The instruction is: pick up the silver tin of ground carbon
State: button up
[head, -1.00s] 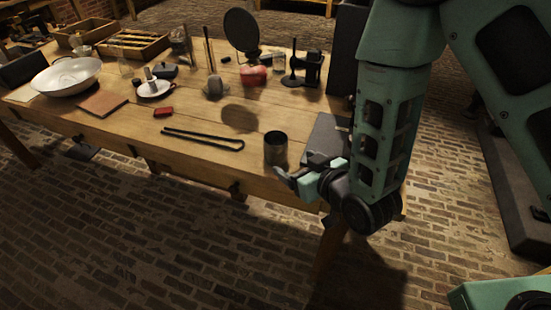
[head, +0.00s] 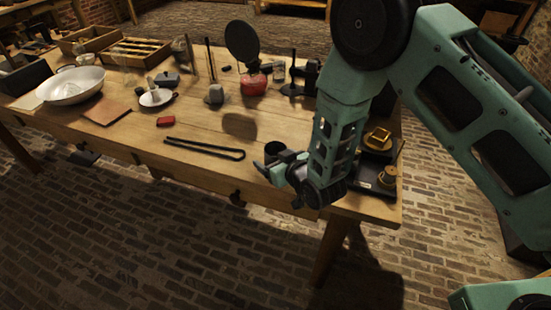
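The silver tin (head: 275,150) stands upright near the front edge of the wooden table, right of the black tongs. Its rim and upper left side show; its lower right part is hidden behind my gripper. My gripper (head: 277,168) is low over the front edge, right at the tin on its near right side. Its fingers look spread apart, one in front of the tin and the other partly hidden by my wrist. I cannot tell whether they touch the tin.
Black tongs (head: 205,148) lie left of the tin. A red block (head: 166,122) and a grey jar (head: 215,94) are farther back. A dark tray (head: 388,188) with brass pieces sits right of my wrist. Bare wood lies behind the tin.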

jog(key=c, duration=1.1)
